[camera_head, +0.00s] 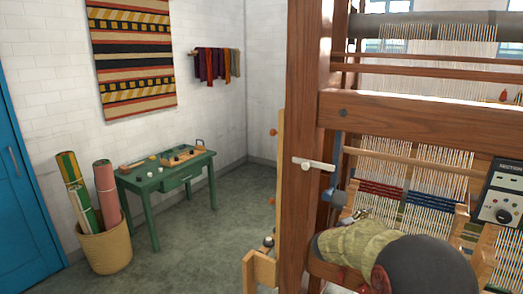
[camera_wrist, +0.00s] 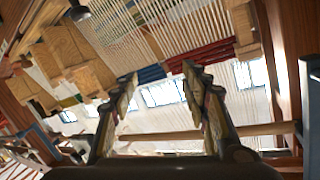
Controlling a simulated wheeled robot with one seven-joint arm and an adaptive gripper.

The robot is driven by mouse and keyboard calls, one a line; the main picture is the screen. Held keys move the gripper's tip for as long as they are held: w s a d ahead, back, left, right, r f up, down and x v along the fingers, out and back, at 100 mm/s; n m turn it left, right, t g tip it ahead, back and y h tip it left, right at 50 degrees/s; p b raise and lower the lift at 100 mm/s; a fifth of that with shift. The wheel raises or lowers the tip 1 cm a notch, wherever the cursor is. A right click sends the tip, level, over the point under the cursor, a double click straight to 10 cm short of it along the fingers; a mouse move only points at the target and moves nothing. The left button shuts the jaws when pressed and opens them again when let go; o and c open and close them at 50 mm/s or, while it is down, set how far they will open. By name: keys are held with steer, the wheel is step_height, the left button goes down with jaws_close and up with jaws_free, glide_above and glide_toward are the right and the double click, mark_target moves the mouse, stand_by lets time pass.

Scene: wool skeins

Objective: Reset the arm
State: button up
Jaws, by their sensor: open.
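My gripper (camera_wrist: 160,82) shows in the wrist view with its two dark fingers spread apart and nothing between them. Behind the fingers are the loom's pale warp threads (camera_wrist: 140,30), with blue and red woven bands (camera_wrist: 200,57). In the head view my arm reaches in from the lower right, in front of the wooden loom (camera_head: 300,130). The gripper's fingers cannot be made out clearly there.
The loom's thick post and beams fill the right side, close to my arm. A control box (camera_head: 499,192) is at the right edge. A green table (camera_head: 170,172) and a basket of rolled textiles (camera_head: 106,247) stand at left. The floor between is clear.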

steer(key=a+r+n+t+y, duration=0.3)
steer(key=a+r+y, duration=0.1)
steer(key=a+r, duration=0.3)
steer(key=s+a+r+n+y, duration=0.5)
steer(key=s+a+n+y, duration=0.25)
steer(key=s+a, duration=0.45)
steer(key=s+f+n+g, duration=0.2)
steer(key=s+f, duration=0.3)
steer(key=s, duration=1.2)
steer(key=s+f+n+g, duration=0.2)
steer(key=s+f+g, duration=0.3)
steer(key=s, duration=1.2)
steer(key=shift+a+f+y, duration=0.2)
steer(key=shift+y, duration=0.25)
